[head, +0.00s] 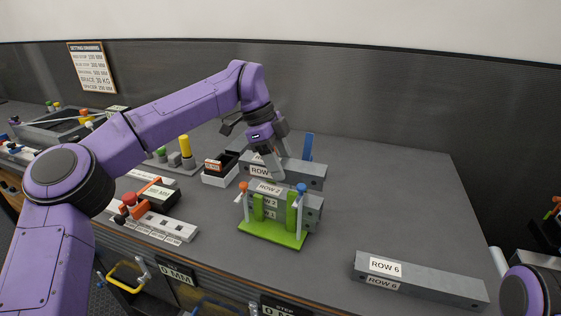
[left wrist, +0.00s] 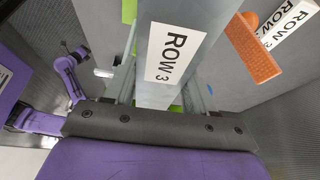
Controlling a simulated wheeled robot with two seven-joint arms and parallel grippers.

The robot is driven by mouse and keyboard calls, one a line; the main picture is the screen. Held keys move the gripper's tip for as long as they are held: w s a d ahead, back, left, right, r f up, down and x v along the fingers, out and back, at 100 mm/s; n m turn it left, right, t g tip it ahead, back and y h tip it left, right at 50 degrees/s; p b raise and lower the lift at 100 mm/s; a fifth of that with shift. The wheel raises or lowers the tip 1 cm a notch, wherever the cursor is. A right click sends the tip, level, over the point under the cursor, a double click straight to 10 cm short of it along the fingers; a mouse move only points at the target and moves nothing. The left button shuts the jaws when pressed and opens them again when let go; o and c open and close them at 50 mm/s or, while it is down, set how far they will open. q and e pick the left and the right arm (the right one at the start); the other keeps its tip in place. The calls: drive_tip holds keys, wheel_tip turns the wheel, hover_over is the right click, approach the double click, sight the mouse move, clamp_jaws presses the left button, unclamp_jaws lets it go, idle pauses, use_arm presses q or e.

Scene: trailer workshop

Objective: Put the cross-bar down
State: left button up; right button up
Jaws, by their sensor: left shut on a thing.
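The cross-bar (head: 312,178) is a grey bar with a white "ROW" label, its number partly hidden in the head view. In the left wrist view the bar (left wrist: 190,20) reads "ROW 3". My left gripper (head: 275,163) is shut on it from above, and one finger covers part of its front. The bar lies level, just above or behind a stack of grey labelled bars (head: 314,212). That stack stands in a green fixture (head: 270,233) with uprights. I cannot tell whether the held bar touches the stack. My right gripper is not in view.
A "ROW 6" bar (head: 430,281) lies at the front right. Posts with orange (head: 243,186) and blue (head: 301,188) tops flank the stack. A blue upright (head: 308,147) stands behind. A white labelled strip (head: 160,224) and small bins (head: 220,172) are left. The bench's back right is clear.

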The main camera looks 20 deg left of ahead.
use_arm(q)
drive_tip(key=shift+f+b, duration=0.4)
drive_tip(key=shift+f, duration=0.15)
drive_tip(key=o, duration=1.1)
drive_tip(key=shift+r, duration=0.1)
wheel_tip(320, 180, up, 2)
drive_tip(key=shift+w+p, duration=0.1)
drive_tip(key=shift+p, duration=0.85)
drive_tip(key=v, duration=1.1)
drive_tip(key=shift+a+p, duration=0.2)
drive_tip(key=shift+p, duration=0.15)
